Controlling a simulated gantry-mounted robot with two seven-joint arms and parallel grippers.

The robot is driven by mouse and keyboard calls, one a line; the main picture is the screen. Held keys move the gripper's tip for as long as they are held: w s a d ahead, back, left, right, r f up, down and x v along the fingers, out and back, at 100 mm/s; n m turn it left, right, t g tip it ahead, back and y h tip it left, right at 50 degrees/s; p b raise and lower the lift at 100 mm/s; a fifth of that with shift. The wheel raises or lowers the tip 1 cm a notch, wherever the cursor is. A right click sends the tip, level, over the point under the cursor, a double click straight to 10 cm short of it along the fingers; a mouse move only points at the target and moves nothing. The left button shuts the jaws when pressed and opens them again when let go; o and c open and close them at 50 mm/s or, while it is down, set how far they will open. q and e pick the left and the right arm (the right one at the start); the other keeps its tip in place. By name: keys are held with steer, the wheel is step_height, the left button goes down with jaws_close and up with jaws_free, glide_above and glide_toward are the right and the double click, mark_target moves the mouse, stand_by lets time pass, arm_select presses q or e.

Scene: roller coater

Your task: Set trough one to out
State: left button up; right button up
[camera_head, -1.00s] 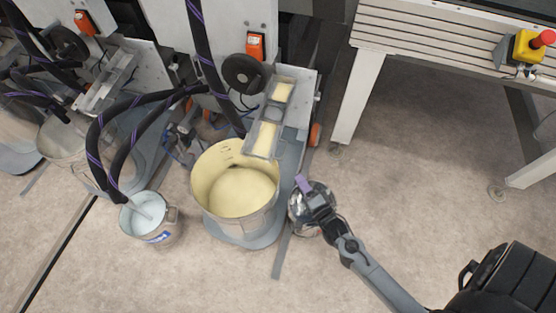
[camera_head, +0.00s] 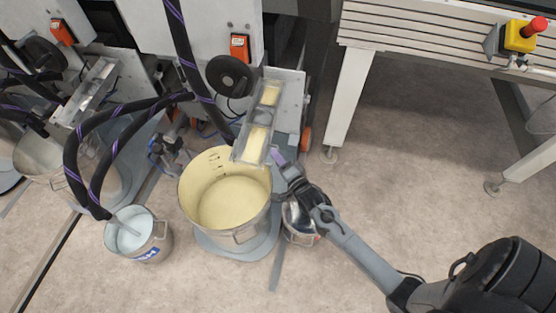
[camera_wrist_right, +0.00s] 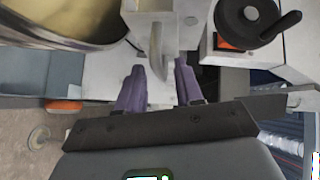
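The nearer metal trough (camera_head: 237,154), with cream liquid in it, slopes from the machine over the rim of a large bucket. A second trough (camera_head: 98,92) is at the left machine; no label tells which is trough one. My right gripper (camera_head: 278,157) is beside the lower end of the nearer trough. In the right wrist view its two purple fingers (camera_wrist_right: 158,88) are apart, with a pale curved tab (camera_wrist_right: 156,52) at the trough's end lying between or just beyond them. I cannot tell whether they touch it. My left gripper is not in view.
The large bucket (camera_head: 194,197) of cream liquid stands below the trough. A small bucket (camera_head: 152,247) with a hose is left of it, and a metal pot (camera_head: 300,226) is under my right arm. A black handwheel (camera_head: 230,76) is above.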

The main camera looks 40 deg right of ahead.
steer(key=shift+w, duration=0.1)
steer(key=shift+c, duration=0.6)
steer(key=c, duration=0.5)
jaws_close()
